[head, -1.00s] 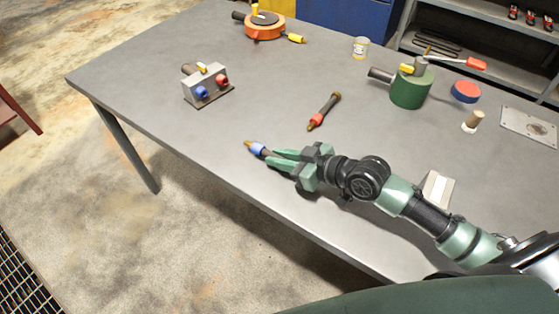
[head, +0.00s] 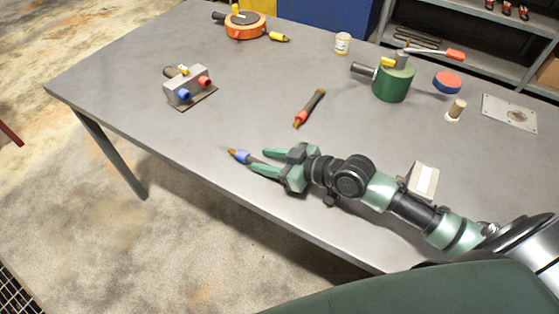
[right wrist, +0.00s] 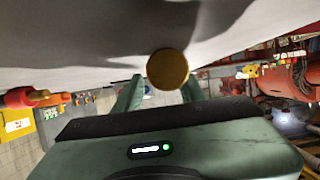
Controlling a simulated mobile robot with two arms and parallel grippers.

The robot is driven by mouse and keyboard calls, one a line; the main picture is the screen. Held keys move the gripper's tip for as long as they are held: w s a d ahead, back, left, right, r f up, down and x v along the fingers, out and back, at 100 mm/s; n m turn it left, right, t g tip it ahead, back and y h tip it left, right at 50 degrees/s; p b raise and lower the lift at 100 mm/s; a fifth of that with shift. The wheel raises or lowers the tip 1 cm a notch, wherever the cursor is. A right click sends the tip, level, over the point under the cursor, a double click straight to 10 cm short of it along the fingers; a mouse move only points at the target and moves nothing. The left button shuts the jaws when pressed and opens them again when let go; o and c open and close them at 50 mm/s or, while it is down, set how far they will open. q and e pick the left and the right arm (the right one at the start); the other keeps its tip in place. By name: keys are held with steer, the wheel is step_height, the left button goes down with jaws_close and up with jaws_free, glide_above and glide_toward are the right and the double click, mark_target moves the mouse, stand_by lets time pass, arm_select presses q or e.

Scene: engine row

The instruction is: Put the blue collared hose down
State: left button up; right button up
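The blue collared hose (head: 240,157) lies at the table's near edge in the head view, its brass tip pointing left. Its rear part is between my right gripper's fingers and partly hidden. My right gripper (head: 258,160) is open, with its fingers spread to either side of the hose. In the right wrist view a round brass end (right wrist: 167,68) shows beyond and between the parted fingers (right wrist: 161,92). My left gripper is not in view.
The grey table (head: 130,90) holds a block with blue and red ports (head: 188,88), a red collared hose (head: 309,108), a green cylinder (head: 392,83), an orange round unit (head: 246,26), a jar (head: 342,43) and a small pale block (head: 423,180). The table between block and hoses is clear.

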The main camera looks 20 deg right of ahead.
steer(key=v, duration=1)
steer(key=shift+s+d, duration=0.1)
steer(key=shift+s, duration=0.05)
steer(key=shift+v, duration=0.75)
steer(key=shift+r, duration=0.1)
